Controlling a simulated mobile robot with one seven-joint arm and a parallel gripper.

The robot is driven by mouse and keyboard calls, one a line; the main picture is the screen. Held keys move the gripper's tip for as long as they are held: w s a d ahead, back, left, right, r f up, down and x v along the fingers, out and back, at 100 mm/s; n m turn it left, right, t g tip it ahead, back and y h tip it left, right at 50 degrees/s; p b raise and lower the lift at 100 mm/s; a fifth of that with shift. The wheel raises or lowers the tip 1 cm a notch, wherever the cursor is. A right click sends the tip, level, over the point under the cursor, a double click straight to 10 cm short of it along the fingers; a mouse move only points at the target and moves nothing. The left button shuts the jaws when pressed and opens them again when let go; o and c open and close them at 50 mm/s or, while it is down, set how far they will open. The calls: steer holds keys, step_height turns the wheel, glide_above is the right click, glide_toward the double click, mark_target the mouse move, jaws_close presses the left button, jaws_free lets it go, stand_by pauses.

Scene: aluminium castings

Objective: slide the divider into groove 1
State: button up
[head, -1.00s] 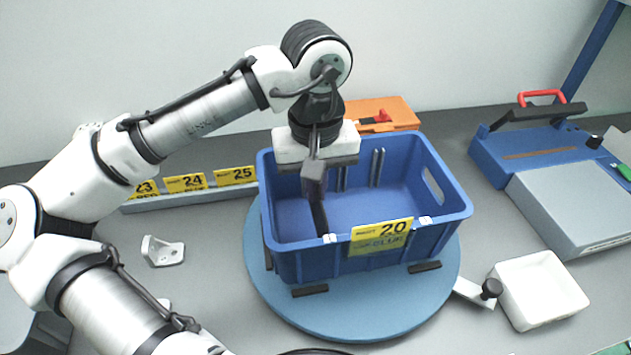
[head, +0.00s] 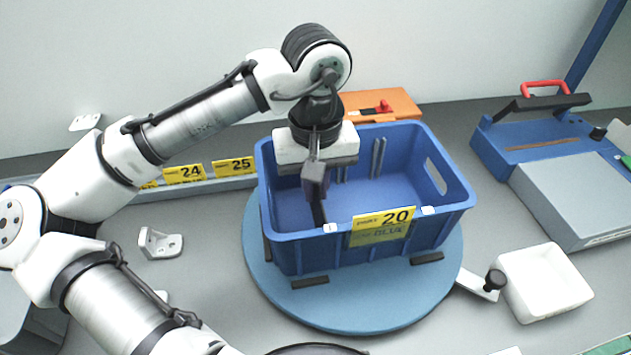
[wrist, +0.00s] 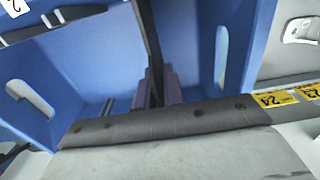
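The blue bin (head: 440,215) stands on a round blue turntable (head: 345,318), with a yellow label "20" on its front. My gripper (head: 316,188) points down into the left part of the bin. It is shut on a thin dark divider (head: 319,212), seen nearly edge-on and running toward the front wall. In the wrist view the divider (wrist: 148,35) stands between the two finger pads (wrist: 156,88). Upright groove ribs (head: 378,158) show on the bin's back wall, and one pair shows in the wrist view. The divider's lower edge and its fit in any groove are hidden.
A white tray (head: 545,285) and a dark-knobbed lever (head: 482,283) are at the right. A blue case (head: 530,140) and grey box (head: 580,195) stand behind. An orange box (head: 385,104) is behind the bin. A white bracket (head: 160,243) lies left, before a yellow-labelled rail (head: 215,183).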

steer(key=o, duration=0.4)
steer(key=shift+c, duration=0.2)
steer(key=shift+r, duration=0.1)
step_height(320, 180, up, 14)
steer(key=shift+f, duration=0.2)
